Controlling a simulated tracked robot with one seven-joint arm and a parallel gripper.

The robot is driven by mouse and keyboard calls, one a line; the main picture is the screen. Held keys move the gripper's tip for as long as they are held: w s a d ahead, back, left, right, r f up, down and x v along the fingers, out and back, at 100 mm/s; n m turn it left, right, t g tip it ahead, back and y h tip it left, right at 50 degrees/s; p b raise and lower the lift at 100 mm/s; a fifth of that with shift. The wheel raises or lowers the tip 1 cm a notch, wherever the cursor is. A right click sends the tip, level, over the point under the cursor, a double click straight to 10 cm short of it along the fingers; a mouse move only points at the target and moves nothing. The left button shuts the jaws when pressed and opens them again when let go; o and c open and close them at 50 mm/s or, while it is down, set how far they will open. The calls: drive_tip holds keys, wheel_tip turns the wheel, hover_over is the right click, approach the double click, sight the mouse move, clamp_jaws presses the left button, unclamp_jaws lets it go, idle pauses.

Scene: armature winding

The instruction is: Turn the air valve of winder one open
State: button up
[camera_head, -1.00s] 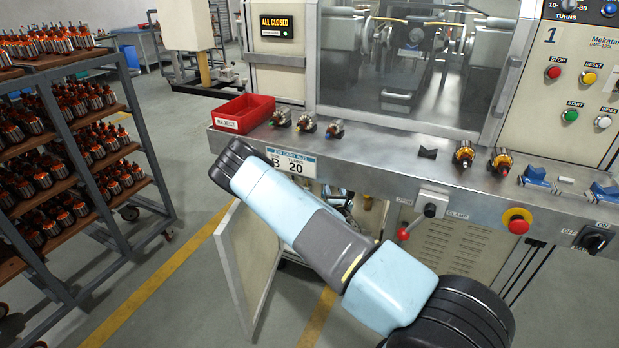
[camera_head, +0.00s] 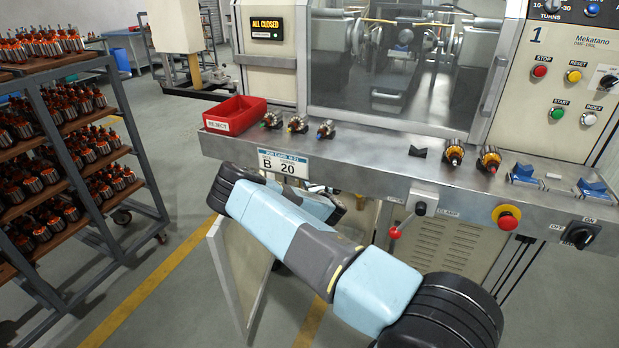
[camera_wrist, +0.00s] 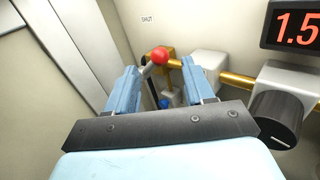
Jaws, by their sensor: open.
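In the wrist view a valve lever with a red ball knob (camera_wrist: 159,54) stands in front of a brass fitting (camera_wrist: 172,64) on a brass pipe. A "SHUT" label (camera_wrist: 147,18) is on the wall above it. My gripper (camera_wrist: 159,68) is open, its two blue fingers pointing toward the valve, one on each side of the red knob. I cannot tell whether either finger touches the lever. A small blue part (camera_wrist: 166,102) shows lower between the fingers. In the head view my arm reaches below the bench front, and the fingers and valve are hidden.
A white block (camera_wrist: 208,68) and a black dial knob (camera_wrist: 278,118) sit right of the valve, below a red "1.5" display (camera_wrist: 295,28). In the head view a cabinet door (camera_head: 240,258) hangs open below the bench. Another red-ball lever (camera_head: 396,232) is on the bench front.

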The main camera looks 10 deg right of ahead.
drive_tip(key=shift+w+a, duration=0.15)
drive_tip(key=shift+w, duration=0.75)
drive_tip(key=shift+w+a, duration=0.1)
drive_tip(key=shift+w, duration=0.8)
clamp_jaws()
